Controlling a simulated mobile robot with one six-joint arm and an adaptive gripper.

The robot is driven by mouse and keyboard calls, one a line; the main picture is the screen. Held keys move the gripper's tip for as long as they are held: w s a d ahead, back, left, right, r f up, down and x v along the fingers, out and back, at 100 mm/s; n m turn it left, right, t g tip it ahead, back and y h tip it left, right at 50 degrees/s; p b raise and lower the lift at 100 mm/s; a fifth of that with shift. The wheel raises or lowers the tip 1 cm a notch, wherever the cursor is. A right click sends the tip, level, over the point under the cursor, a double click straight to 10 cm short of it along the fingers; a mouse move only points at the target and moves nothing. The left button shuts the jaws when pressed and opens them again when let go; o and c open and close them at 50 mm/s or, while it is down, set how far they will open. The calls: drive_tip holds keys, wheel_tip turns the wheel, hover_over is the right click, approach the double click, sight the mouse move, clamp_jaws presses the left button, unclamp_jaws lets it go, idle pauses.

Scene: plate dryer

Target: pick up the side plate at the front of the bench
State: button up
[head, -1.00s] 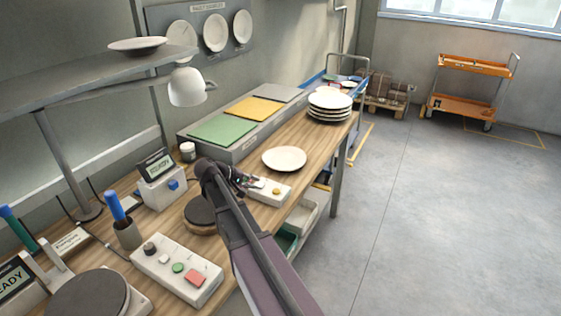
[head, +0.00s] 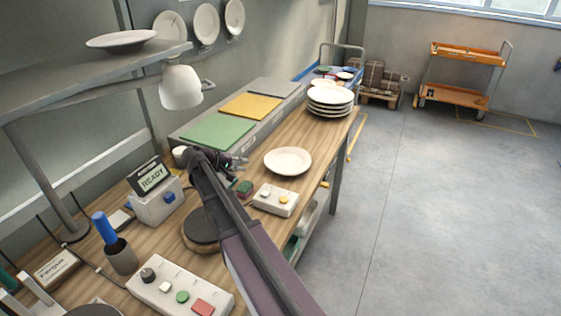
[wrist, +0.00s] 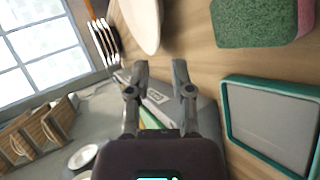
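The side plate (head: 288,161) is white and round and lies flat on the wooden bench near its front edge, between the plate stack and the small button box. In the wrist view the plate (wrist: 146,18) shows at the top, partly cut off. My gripper (head: 240,163) is to the left of the plate in the head view, apart from it. In the wrist view my gripper (wrist: 157,78) has its two fingers spread, with nothing between them.
A stack of white plates (head: 330,101) stands farther along the bench. A grey unit with coloured pads (head: 217,133) runs along the wall side.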

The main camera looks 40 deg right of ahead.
drive_tip(key=shift+d+r, duration=0.1)
drive_tip(key=shift+w, duration=0.1)
drive_tip(key=shift+d+f, duration=0.1)
drive_tip(key=shift+f, duration=0.15)
drive_tip(key=b, duration=0.4)
approach(270, 166)
drive_tip(key=x, duration=0.3)
drive_tip(key=shift+f, duration=0.45)
drive_tip(key=shift+s+d+f, duration=0.2)
drive_tip(key=shift+d+f, duration=0.05)
drive_tip(key=shift+d, duration=0.45)
drive_tip(key=shift+d+f, duration=0.1)
drive_tip(key=shift+d, duration=0.05)
drive_tip(key=shift+b+x, duration=1.35)
drive_tip(key=shift+x, duration=1.1)
drive_tip(key=shift+w, duration=0.2)
